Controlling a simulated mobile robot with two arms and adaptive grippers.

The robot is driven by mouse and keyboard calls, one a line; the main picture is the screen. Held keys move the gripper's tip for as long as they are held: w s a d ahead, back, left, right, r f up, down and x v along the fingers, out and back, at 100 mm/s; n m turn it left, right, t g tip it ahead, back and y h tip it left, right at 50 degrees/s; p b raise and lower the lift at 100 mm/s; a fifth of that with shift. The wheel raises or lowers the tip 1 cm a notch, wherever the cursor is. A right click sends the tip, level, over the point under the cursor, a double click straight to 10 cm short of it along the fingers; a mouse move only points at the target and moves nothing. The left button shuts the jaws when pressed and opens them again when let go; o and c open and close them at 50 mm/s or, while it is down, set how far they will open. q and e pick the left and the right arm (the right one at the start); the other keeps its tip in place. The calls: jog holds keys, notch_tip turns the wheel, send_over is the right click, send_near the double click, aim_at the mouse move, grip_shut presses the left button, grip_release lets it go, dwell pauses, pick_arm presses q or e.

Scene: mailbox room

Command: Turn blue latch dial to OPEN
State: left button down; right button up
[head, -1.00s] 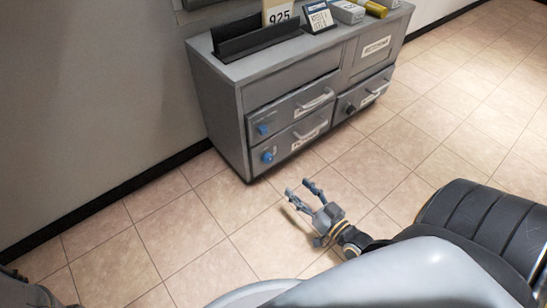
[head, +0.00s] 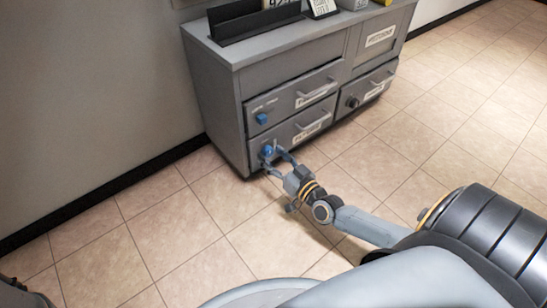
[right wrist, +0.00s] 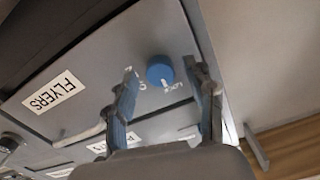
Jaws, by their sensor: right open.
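A grey cabinet (head: 228,95) has two blue dials on its left drawers. The upper blue dial (head: 262,118) is on the upper drawer front, and the lower blue dial (head: 267,150) is on the drawer below. My right gripper (head: 272,158) is open at the lower dial, its fingers reaching toward the drawer front. In the right wrist view a blue dial (right wrist: 160,70) with a white mark shows between the open fingertips (right wrist: 160,67). The fingers stand on either side of it; contact cannot be told. Lettering beside the dial is too small to read surely. My left gripper is not in view.
A white FLYERS label (right wrist: 54,93) is on the dial's drawer front. Drawer handles (head: 312,130) stick out near my right gripper. A black knob (head: 352,102) is on the right drawer. A black tray (head: 255,24) stands on top. The tiled floor in front is clear.

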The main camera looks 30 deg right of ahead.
grip_shut()
jog(key=shift+m, duration=0.3)
jog(key=m+p, duration=0.2)
jog(key=m, duration=0.1)
jog(key=shift+m, duration=0.3)
jog(key=m+p, duration=0.1)
jog(key=m, duration=0.8)
jog(key=shift+p, duration=0.3)
jog(key=m, duration=0.4)
jog(key=shift+m, duration=0.3)
